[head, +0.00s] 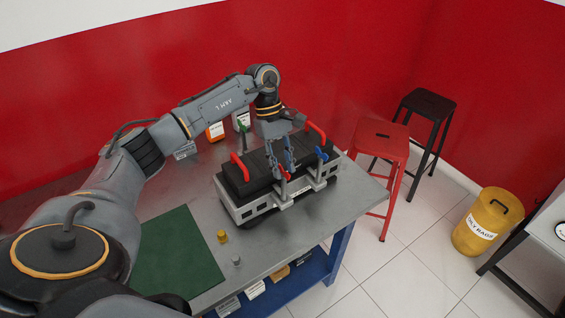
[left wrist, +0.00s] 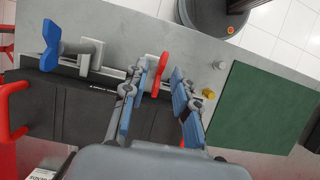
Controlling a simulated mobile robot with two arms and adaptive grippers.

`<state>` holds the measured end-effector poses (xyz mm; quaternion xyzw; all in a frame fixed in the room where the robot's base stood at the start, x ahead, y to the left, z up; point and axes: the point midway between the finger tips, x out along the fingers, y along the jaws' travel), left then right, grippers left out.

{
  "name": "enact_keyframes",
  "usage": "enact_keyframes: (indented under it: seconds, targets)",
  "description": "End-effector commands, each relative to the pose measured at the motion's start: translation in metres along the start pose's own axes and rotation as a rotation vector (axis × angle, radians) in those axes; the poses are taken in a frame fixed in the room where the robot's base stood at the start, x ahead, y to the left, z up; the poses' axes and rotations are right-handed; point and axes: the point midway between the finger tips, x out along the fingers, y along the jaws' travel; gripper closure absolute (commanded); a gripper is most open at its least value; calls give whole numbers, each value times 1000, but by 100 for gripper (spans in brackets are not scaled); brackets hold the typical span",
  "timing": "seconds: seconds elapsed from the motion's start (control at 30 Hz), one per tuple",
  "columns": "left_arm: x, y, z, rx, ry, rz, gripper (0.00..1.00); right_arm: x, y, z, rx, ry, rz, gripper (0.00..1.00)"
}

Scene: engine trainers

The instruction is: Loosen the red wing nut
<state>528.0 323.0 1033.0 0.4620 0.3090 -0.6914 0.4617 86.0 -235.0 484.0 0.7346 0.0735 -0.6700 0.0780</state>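The red wing nut (head: 286,176) sits on the near long side of the black-topped engine unit (head: 247,213) on the table. I cannot tell whether the left finger touches the nut. My right gripper is in neither view.
A blue wing nut (head: 321,154) is on the same side, further right. Red handles (head: 240,167) rise from the unit's ends. A yellow cap (head: 222,237) and a small grey part (head: 236,260) stand near a green mat (head: 178,255). Bottles (head: 215,131) stand behind.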

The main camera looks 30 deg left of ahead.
Motion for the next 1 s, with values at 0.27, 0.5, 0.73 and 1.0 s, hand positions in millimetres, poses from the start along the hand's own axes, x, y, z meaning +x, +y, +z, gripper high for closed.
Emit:
enact_keyframes:
  seconds: [0.27, 0.5, 0.73, 1.0]
  targets:
    - [0, 0, 0, 0, 0, 0, 100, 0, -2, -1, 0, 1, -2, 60]
    - [0, 0, 0, -4, 0, 1, 100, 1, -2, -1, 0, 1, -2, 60]
    - [1, -1, -1, -59, 0, 25, 100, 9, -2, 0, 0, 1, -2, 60]
    - [3, -2, -2, -232, 1, 99, 100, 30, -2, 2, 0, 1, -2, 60]
